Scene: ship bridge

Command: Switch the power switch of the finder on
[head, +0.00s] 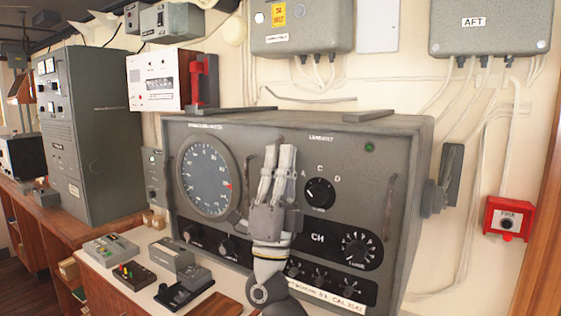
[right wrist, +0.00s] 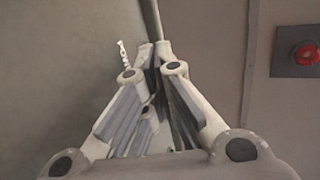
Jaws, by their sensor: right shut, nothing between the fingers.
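The finder appears to be the large grey console (head: 330,150), with a round dial (head: 207,177), several knobs and a small green lamp (head: 369,147) on its front. I cannot tell for sure which control is its power switch. A grey lever switch (head: 446,182) sticks out at its right side. My right gripper (head: 279,150) is in front of the console face, between the dial and the A-C-D knob (head: 320,193), fingers pointing up. It is shut and empty, also in the right wrist view (right wrist: 155,50). It hides part of the face. My left gripper is out of view.
A wooden-edged desk (head: 143,280) with small control boxes (head: 110,248) lies at the lower left. A red fire box (head: 508,218) is on the wall at right. Cables run along the wall.

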